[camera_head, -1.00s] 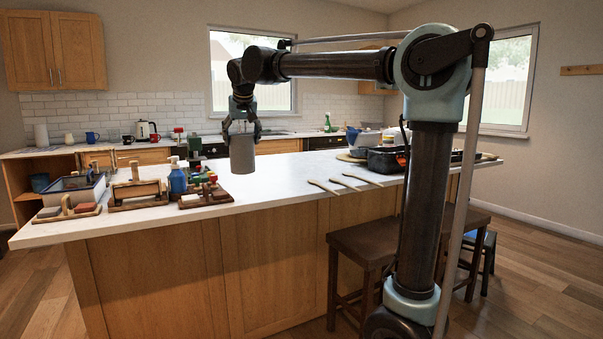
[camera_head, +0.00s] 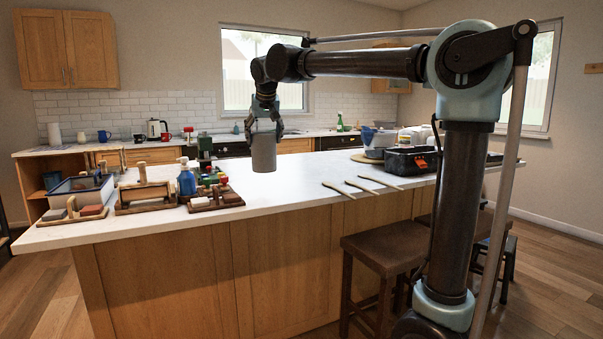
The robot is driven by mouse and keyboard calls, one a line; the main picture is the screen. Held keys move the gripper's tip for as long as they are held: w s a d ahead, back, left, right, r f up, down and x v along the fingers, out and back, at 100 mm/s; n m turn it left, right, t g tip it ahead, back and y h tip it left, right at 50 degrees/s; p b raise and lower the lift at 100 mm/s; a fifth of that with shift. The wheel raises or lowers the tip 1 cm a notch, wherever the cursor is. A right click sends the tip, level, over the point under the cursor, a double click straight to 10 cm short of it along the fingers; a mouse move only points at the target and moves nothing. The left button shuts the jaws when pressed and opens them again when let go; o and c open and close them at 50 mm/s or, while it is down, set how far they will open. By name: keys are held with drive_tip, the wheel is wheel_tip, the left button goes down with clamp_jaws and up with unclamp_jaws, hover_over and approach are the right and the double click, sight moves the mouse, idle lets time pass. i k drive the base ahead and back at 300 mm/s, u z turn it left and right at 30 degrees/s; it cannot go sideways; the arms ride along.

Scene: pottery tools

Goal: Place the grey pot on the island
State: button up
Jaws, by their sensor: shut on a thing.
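The grey pot (camera_head: 263,153) is a plain upright cylinder in the middle of the head view. My gripper (camera_head: 264,128) points down and is shut on the pot's upper part, with fingers on either side. The pot's base appears at or just above the white top of the island (camera_head: 290,186); I cannot tell whether it touches. The island has wooden sides and a pale counter.
Wooden tool holders (camera_head: 145,196), a blue bottle (camera_head: 187,178) and a blue-white bin (camera_head: 82,188) stand left of the pot. Several wooden tools (camera_head: 360,186) lie to its right, before a black tray (camera_head: 411,160). Counter around the pot is clear. Dark stools (camera_head: 385,243) stand in front.

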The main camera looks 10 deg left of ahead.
sight(278, 180)
drive_tip(key=i, duration=0.85)
drive_tip(key=u, duration=0.1)
